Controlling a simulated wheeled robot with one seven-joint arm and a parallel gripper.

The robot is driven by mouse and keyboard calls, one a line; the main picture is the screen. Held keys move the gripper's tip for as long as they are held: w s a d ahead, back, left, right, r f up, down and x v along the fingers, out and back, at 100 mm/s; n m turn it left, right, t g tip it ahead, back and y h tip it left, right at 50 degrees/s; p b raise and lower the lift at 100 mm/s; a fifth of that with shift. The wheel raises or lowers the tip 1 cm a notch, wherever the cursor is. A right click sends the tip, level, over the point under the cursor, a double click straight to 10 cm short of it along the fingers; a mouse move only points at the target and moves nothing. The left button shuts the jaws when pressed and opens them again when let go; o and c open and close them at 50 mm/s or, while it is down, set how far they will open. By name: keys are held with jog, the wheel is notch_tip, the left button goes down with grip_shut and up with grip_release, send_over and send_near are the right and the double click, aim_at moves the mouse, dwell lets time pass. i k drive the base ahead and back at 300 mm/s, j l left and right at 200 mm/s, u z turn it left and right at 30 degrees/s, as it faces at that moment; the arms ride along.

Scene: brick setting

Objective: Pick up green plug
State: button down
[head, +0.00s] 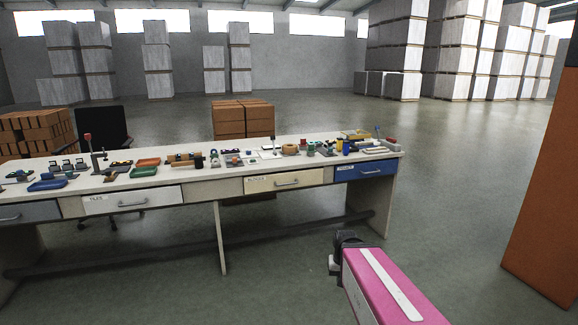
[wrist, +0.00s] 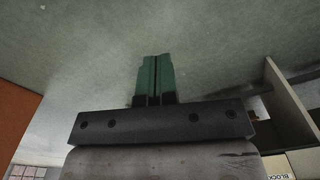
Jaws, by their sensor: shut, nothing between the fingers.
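My gripper (wrist: 155,58) shows in the wrist view as two green fingers pressed together, with nothing between them. In the head view my arm's dark end (head: 345,243) is in front of the long workbench (head: 300,180), low and near its right end, away from the things on top. Many small parts lie on the bench top. No plug shows in the wrist view, which holds mostly bare floor.
The bench has a blue drawer (head: 365,170) at right and a cream drawer (head: 285,181) beside it. An orange pillar (head: 545,170) stands at far right. A black chair (head: 100,125) and brown boxes (head: 242,118) are behind the bench. Floor in front is clear.

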aim_at(311, 153)
jog(key=i+l+u, duration=0.15)
jog(key=l, duration=0.15)
jog(key=i+l+u, duration=0.3)
jog(key=l, duration=0.3)
jog(key=i+l+u, duration=0.15)
jog(key=l, duration=0.2)
jog(key=i+j+z, duration=0.2)
jog(key=i, duration=0.05)
